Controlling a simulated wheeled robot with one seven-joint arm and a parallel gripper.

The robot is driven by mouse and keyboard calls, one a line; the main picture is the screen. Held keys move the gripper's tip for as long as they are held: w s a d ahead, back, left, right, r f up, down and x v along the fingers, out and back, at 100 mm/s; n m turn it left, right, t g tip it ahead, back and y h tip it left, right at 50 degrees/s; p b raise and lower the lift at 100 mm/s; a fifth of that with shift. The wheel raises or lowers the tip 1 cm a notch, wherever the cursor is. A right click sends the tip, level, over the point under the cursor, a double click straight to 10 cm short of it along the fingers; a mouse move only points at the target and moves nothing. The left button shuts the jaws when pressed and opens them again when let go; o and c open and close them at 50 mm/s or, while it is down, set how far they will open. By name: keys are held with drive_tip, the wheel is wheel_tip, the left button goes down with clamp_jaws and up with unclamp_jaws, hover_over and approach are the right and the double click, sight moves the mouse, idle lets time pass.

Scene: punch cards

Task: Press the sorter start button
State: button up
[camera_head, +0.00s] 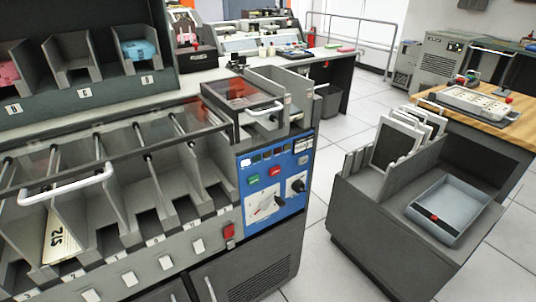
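The card sorter is the large grey machine on the left, with a row of open card pockets. Its blue control panel (285,205) faces me at its right end. On the panel are a green button (253,179) and a red button (274,171) side by side, with dark switches and knobs around them. Their labels are too small to read, so I cannot tell for sure which is the start button. Nothing covers either button. My gripper is not in view.
A red switch (229,232) sits left of the panel. A white bar handle (66,186) crosses the pockets. A grey cart (367,235) with a tray (448,210) stands to the right. White tiled floor (320,178) lies between the sorter and the cart.

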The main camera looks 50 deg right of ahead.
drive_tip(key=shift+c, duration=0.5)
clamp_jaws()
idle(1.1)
